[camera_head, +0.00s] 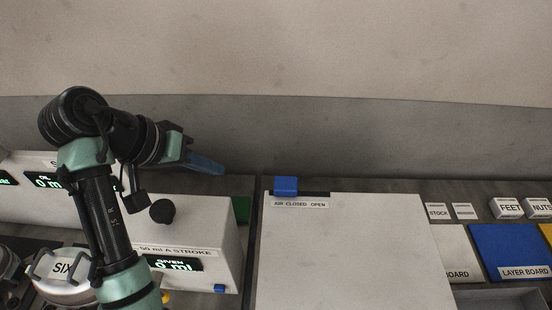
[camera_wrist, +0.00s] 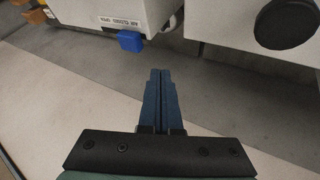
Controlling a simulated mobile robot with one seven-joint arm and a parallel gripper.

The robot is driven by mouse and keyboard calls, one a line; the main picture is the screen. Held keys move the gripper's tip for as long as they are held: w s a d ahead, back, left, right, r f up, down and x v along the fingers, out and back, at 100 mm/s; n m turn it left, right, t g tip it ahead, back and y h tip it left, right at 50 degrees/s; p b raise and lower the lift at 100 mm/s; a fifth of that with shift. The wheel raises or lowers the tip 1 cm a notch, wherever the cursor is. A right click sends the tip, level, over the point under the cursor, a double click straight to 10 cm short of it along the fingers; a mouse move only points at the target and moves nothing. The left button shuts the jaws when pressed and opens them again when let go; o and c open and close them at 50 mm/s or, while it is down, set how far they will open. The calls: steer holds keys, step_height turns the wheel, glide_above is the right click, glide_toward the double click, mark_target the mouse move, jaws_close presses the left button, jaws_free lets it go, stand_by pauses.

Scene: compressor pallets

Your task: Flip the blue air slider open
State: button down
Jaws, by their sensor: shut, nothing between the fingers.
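The blue air slider (camera_head: 286,186) sits at the left end of its dark slot on the top edge of a white box (camera_head: 345,250). The label (camera_head: 300,204) below it reads "AIR CLOSED OPEN", and the slider stands over the "CLOSED" side. In the wrist view the slider (camera_wrist: 130,40) shows beyond my fingertips, a little to the left. My gripper (camera_head: 218,169) is shut and empty, left of the slider and apart from it. Its two blue fingers (camera_wrist: 160,75) lie together in the wrist view.
A white dispenser box with a black knob (camera_head: 162,211) and a display (camera_head: 174,264) stands left of the slider's box, below my gripper. A grey wall (camera_head: 350,135) is behind. Labelled blocks (camera_head: 509,207) and a blue layer board (camera_head: 505,250) are at right.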

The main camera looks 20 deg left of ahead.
mark_target(286, 187)
steer(key=shift+s+a, duration=0.15)
steer(key=shift+s, duration=0.15)
steer(key=w+d+f+p, duration=0.3)
steer(key=w+d+f, duration=0.3)
steer(key=d+f, duration=0.1)
steer(key=shift+d+f, duration=0.2)
steer(key=shift+f, duration=0.35)
